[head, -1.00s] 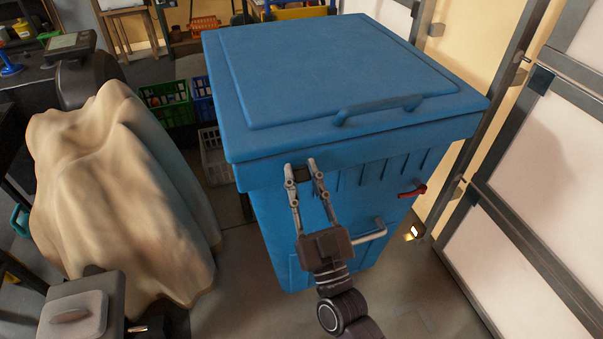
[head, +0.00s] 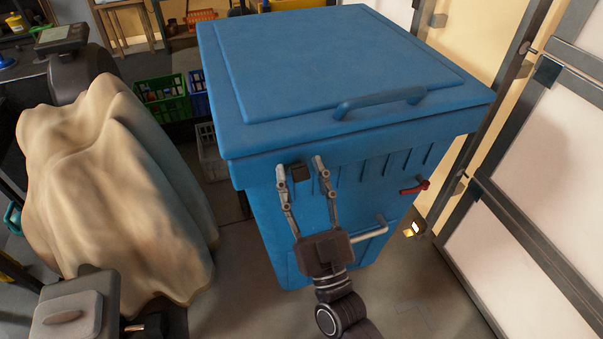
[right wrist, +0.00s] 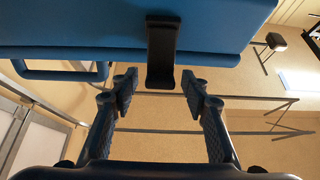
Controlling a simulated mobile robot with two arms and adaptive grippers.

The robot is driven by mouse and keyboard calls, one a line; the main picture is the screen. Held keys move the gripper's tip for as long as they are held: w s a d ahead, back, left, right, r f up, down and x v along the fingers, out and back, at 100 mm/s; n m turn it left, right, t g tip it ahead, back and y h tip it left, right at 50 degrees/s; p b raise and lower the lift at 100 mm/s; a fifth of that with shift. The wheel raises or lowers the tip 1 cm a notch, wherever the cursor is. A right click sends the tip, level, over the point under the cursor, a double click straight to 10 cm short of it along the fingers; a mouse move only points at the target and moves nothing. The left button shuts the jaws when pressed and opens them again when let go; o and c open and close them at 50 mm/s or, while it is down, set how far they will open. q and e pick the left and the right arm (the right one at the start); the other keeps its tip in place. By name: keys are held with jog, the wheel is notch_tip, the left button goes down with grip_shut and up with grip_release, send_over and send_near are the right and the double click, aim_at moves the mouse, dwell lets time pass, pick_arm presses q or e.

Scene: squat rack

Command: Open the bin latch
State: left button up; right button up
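The blue bin (head: 340,70) stands in front of me with its lid down. A small dark latch (head: 300,173) sits on its front, just under the lid's rim. My right gripper (head: 299,166) is open and empty, with one finger on each side of the latch. In the right wrist view the black latch (right wrist: 162,50) lies ahead, between the open fingertips (right wrist: 160,88), with a gap on both sides. The lid's blue handle (head: 380,101) is to the right of the latch. My left gripper is not in view.
A pale handle (head: 370,232) and a red lever (head: 415,187) are on the bin's front, right of my arm. A cloth-covered object (head: 110,190) stands at the left, with crates (head: 163,98) behind it. Grey-framed panels (head: 545,180) stand at the right.

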jog(key=shift+s, duration=0.1)
jog(key=v, duration=1.1)
jog(key=shift+s+f, duration=0.25)
jog(key=shift+s, duration=0.05)
jog(key=shift+d, duration=0.15)
notch_tip(320, 180, down, 21)
jog(key=w+n+g, duration=0.2)
jog(key=g, duration=0.4)
jog(key=s+d+f+g+h, duration=0.2)
jog(key=d+f+g, duration=0.1)
jog(key=f, duration=0.6)
jog(key=s+d+f+g+h, duration=0.1)
jog(key=s+d+f+g, duration=0.1)
jog(key=f, duration=0.7)
jog(key=s+d+f+m+g+h, duration=0.2)
jog(key=s+d+f+g, duration=0.4)
jog(key=s+f, duration=0.65)
jog(key=s+d+f+g+h, duration=0.1)
jog(key=s+d+f, duration=0.2)
jog(key=s, duration=0.2)
jog(key=s+d+f+g, duration=0.2)
jog(key=s+f, duration=0.1)
jog(key=s, duration=0.3)
jog(key=s+d+f+m+g+h, duration=0.1)
jog(key=s+d+f+g, duration=0.1)
jog(key=s, duration=0.4)
jog(key=shift+s+d+f+h+p, duration=0.2)
jog(key=shift+d+f+h+p, duration=0.15)
jog(key=shift+d+f, duration=0.5)
